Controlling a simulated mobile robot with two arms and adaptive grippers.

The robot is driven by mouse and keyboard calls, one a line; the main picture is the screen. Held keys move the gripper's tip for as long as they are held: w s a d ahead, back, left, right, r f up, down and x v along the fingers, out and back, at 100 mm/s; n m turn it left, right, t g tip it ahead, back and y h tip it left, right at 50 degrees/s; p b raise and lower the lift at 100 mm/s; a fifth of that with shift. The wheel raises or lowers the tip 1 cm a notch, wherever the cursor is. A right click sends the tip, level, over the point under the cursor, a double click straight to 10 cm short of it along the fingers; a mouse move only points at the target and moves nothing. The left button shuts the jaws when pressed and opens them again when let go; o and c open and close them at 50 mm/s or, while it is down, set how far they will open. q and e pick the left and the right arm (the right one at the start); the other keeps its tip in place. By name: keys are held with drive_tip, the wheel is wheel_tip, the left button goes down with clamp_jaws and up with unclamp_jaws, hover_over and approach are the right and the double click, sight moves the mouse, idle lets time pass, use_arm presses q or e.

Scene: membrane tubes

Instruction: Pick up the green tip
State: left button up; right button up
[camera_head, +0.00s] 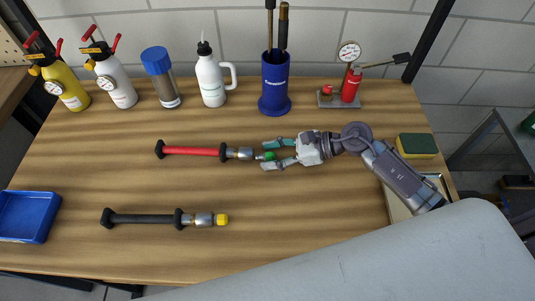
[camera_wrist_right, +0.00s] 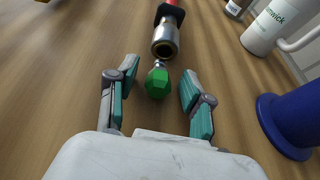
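The green tip (camera_head: 269,156) is at the right end of the red tube (camera_head: 193,151), beside its metal fitting (camera_head: 240,153). In the right wrist view the green tip (camera_wrist_right: 158,82) is a faceted knob in front of the metal fitting (camera_wrist_right: 165,42); a thin stem shows between them. My right gripper (camera_head: 266,155) reaches in from the right and is open. Its two teal-padded fingers stand on either side of the green tip, with gaps on both sides in the wrist view. My left gripper is not in view.
A black tube with a yellow tip (camera_head: 222,219) lies nearer the front. A blue tray (camera_head: 29,216) is at left. Bottles, a blue holder (camera_head: 275,85) and a gauge stand (camera_head: 339,100) line the back. A yellow-green sponge (camera_head: 417,146) lies at right.

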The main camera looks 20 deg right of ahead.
drive_tip(key=c, duration=0.8)
clamp_jaws()
drive_tip(key=shift+r, duration=0.15)
